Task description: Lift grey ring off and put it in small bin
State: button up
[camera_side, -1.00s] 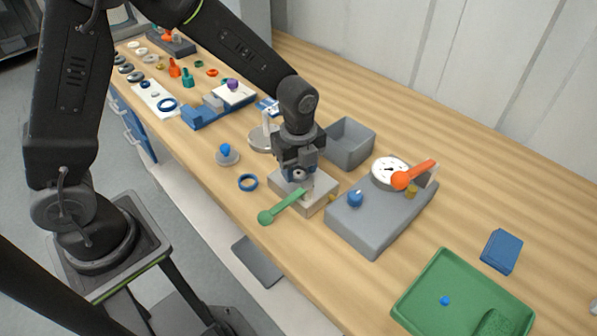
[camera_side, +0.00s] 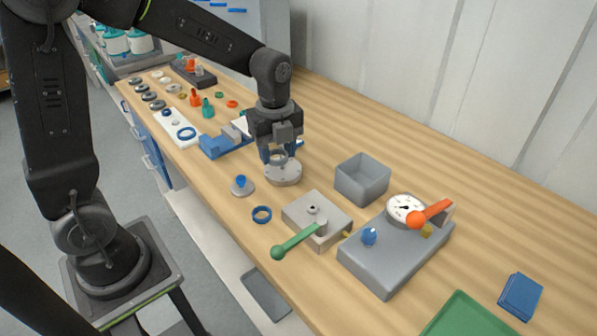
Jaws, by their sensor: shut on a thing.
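My gripper (camera_side: 277,159) points down over a round grey disc (camera_side: 284,178) near the middle of the bench. Its fingers are shut on a grey ring (camera_side: 279,156), which is partly hidden by the fingers. I cannot tell whether the ring touches the disc below. The small bin (camera_side: 362,180), grey, square and open-topped, stands to the right of the gripper and looks empty.
A pale block (camera_side: 328,206) with a green lever (camera_side: 297,240) stands in front of the bin. Beside it is a grey gauge box (camera_side: 385,262) with an orange lever (camera_side: 431,213). A blue ring (camera_side: 262,214) and a blue-knobbed piece (camera_side: 242,185) lie nearer the front edge.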

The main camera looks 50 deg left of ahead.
jog(key=shift+s+a+r, duration=0.1)
jog(key=shift+a+r, duration=0.3)
jog(key=shift+r, duration=0.35)
jog(key=shift+s+a+r, duration=0.1)
jog(key=shift+a+r, duration=0.25)
jog(key=shift+r, duration=0.4)
jog(key=shift+s+a+r, duration=0.1)
jog(key=shift+a+r, duration=0.3)
jog(key=shift+r, duration=0.35)
jog(key=shift+w+d+n, duration=0.15)
jog(key=shift+w+n, duration=0.35)
jog(key=shift+w, duration=0.05)
jog(key=w+d+f+n, duration=0.2)
jog(key=w+d+n, duration=0.2)
jog(key=w+n, duration=0.55)
jog(key=n, duration=1.2)
send_near(362, 180)
notch_tip(362, 180, up, 3)
jog(key=s+d, duration=0.2)
jog(key=s, duration=0.1)
jog(key=f, duration=1)
jog(key=shift+w+a+f, duration=0.1)
jog(key=shift+w+a, duration=0.1)
